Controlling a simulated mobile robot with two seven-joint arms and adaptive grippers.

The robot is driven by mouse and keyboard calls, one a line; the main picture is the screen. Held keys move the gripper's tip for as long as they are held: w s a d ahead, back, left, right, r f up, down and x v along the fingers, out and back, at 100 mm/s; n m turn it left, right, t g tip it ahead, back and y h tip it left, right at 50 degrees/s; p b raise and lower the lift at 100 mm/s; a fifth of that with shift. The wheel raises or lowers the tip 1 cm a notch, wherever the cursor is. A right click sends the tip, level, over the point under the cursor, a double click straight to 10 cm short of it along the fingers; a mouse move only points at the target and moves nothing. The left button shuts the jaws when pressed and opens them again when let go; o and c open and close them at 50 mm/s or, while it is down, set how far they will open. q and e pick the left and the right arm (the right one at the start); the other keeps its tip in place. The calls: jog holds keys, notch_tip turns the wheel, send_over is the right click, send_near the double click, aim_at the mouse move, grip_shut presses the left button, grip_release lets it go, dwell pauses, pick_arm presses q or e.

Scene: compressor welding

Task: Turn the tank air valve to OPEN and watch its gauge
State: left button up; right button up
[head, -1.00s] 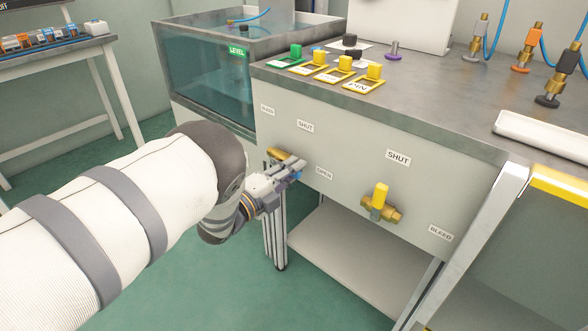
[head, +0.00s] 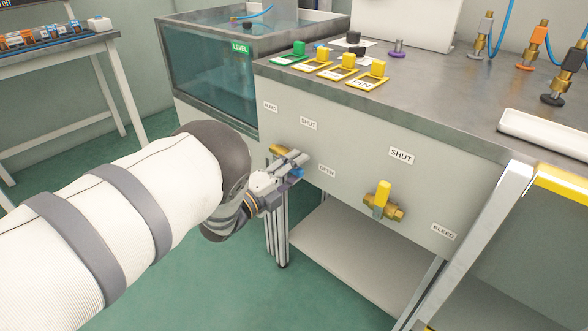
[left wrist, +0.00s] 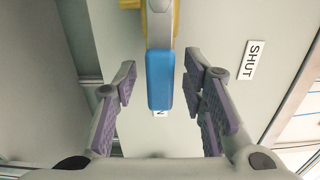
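The valve with a blue handle (head: 297,173) and a brass body (head: 280,150) is on the bench's front panel, partly hidden by my left gripper (head: 300,164). In the left wrist view, the blue handle (left wrist: 160,90) hangs between the spread fingers of my left gripper (left wrist: 160,72), with a gap on each side. Behind its end, an OPEN label (head: 327,171) is mostly covered in the wrist view. The SHUT label (left wrist: 251,60) is off to the right there; it also shows in the head view (head: 308,123). I cannot make out a gauge. My right gripper is not in view.
A glass water tank (head: 205,75) is at the left. Yellow and green framed tags (head: 367,80) lie on the bench top. A shelf (head: 345,250) is below.

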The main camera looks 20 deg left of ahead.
pick_arm(q)
jog(key=v, duration=1.2)
